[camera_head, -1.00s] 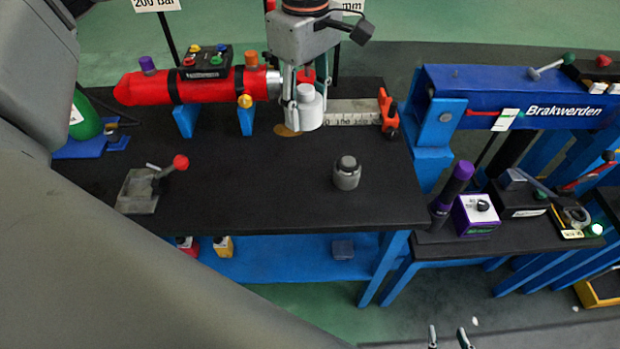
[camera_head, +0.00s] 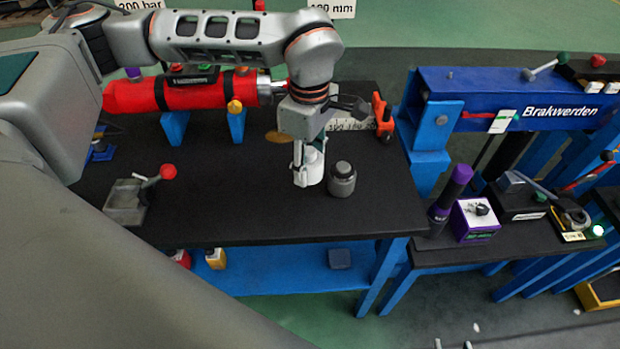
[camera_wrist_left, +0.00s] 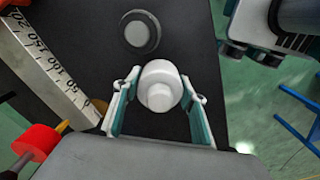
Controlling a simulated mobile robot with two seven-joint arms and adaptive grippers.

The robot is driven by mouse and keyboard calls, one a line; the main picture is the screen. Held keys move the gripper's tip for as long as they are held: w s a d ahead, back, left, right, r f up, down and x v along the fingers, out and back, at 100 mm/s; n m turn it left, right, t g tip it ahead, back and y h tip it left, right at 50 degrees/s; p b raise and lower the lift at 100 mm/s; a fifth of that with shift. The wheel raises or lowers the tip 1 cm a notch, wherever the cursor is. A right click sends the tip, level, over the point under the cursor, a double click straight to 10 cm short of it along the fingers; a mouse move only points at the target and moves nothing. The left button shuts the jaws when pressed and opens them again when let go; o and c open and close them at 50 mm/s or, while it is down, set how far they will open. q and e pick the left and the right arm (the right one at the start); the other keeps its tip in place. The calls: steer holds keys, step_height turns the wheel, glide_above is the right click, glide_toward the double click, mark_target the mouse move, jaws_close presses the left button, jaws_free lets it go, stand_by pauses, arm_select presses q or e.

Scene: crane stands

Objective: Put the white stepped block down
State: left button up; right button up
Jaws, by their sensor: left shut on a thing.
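The white stepped block (camera_head: 313,169) is a short cylinder with a narrower top. My left gripper (camera_head: 303,172) is shut on it, over the black table to the left of a grey stepped block. In the left wrist view the white block (camera_wrist_left: 160,88) sits between the two fingers of the left gripper (camera_wrist_left: 158,105). I cannot tell whether its base touches the table. My right gripper does not show in the head view now.
The grey stepped block (camera_head: 341,180) stands close by on the black table (camera_head: 230,210); it also shows in the wrist view (camera_wrist_left: 140,33). A ruler (camera_wrist_left: 50,70) and a red cylinder (camera_head: 200,92) lie behind. A lever device (camera_head: 130,198) stands at left. The table's front middle is clear.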

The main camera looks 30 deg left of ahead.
mark_target(310, 190)
arm_select(q)
steer(key=shift+f, duration=2.5)
steer(key=shift+f, duration=0.1)
steer(key=o, duration=0.8)
steer(key=shift+f, duration=0.1)
steer(key=o, duration=0.3)
